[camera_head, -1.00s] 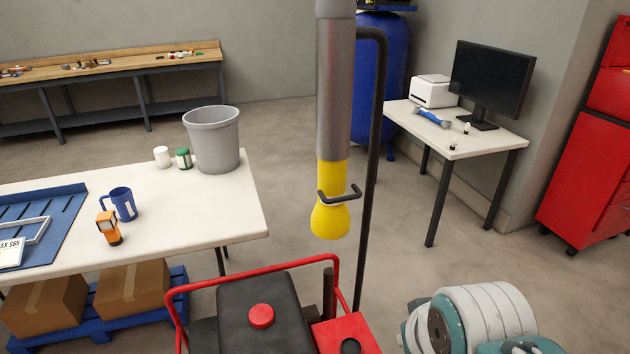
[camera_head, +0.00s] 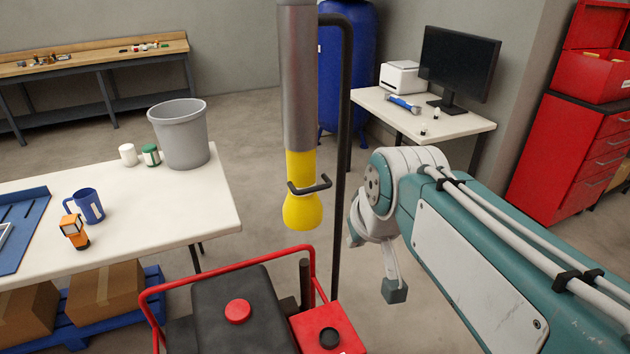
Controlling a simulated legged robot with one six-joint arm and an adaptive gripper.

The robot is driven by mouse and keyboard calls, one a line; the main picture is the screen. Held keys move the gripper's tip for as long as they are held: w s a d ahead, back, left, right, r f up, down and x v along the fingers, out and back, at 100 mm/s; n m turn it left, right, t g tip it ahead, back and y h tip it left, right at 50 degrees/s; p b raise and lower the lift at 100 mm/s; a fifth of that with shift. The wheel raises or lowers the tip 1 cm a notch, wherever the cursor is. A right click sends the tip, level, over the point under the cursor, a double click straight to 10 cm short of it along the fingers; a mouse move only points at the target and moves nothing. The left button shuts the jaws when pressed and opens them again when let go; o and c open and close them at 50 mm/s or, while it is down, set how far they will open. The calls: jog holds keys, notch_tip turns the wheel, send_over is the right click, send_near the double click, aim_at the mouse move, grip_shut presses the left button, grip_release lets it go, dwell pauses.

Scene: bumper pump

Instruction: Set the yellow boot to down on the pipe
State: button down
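The grey pipe (camera_head: 299,85) hangs upright near the middle of the view. The yellow boot (camera_head: 301,205) is on its lower end, with a narrow sleeve above and a flared, rounded bottom. A dark bent handle (camera_head: 311,186) crosses the front of the boot and sticks out to the right. My gripper (camera_head: 393,288) appears partly, to the right of and below the boot, apart from it. One finger-like part with a teal tip points down. The rest is hidden behind my arm, and its opening cannot be made out.
A red-framed machine (camera_head: 238,311) with a red button stands below the boot. A dark upright post (camera_head: 342,150) stands close to the pipe's right. A white table (camera_head: 215,215) with a grey bucket (camera_head: 182,135) is left; a desk with a monitor (camera_head: 458,66) is behind right.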

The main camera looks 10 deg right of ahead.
jog(key=w+r+n, duration=0.1)
jog(key=w+r, duration=0.1)
jog(key=w, duration=2.5)
jog(key=shift+w+d+n+t+y, duration=0.25)
jog(key=shift+n+t+y, duration=0.05)
jog(key=shift+t+y, duration=0.1)
jog(key=shift+f, duration=0.1)
send_over(313, 189)
jog(key=f, duration=0.7)
jog(key=shift+w+f, duration=0.2)
jog(key=shift+f, duration=0.15)
notch_tip(313, 189, down, 3)
jog(key=shift+s+f, duration=0.1)
jog(key=shift+f, duration=0.65)
